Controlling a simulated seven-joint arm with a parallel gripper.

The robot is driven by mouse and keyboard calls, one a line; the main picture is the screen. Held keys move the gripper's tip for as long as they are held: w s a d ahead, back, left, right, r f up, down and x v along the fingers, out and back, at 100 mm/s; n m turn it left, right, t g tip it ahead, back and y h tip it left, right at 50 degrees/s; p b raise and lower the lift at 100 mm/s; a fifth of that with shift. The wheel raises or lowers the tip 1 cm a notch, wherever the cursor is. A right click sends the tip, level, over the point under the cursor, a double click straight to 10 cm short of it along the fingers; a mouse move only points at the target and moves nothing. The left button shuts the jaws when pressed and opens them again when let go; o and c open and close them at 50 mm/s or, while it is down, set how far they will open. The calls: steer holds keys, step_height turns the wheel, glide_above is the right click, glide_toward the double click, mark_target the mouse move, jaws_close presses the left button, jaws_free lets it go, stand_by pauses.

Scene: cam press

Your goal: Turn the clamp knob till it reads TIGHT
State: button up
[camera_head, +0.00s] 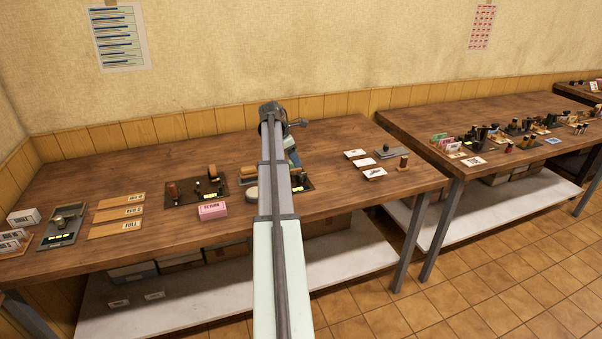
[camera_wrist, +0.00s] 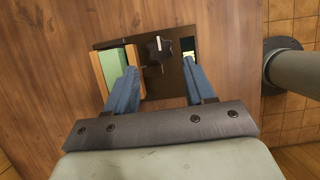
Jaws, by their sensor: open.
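The clamp knob (camera_wrist: 160,50) is a black, lobed knob with a white pointer mark, standing on a dark plate (camera_wrist: 165,82) in the wrist view. My gripper (camera_wrist: 163,72) is open, its two blue fingers apart with nothing between their tips. The knob lies just beyond the tips, roughly midway between them. A green block in a wooden surround (camera_wrist: 112,66) lies left of the knob. In the head view my arm hides most of the plate (camera_head: 307,183).
A pink box (camera_head: 212,211) and a second dark plate with knobs (camera_head: 183,191) stand left of my arm. White cards (camera_head: 365,162) and a grey block (camera_head: 391,153) lie to the right. Bare wood lies between. Another crowded bench (camera_head: 450,119) stands farther right.

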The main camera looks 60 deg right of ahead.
mark_target(302, 173)
steer(key=x, duration=0.8)
steer(key=c, duration=0.8)
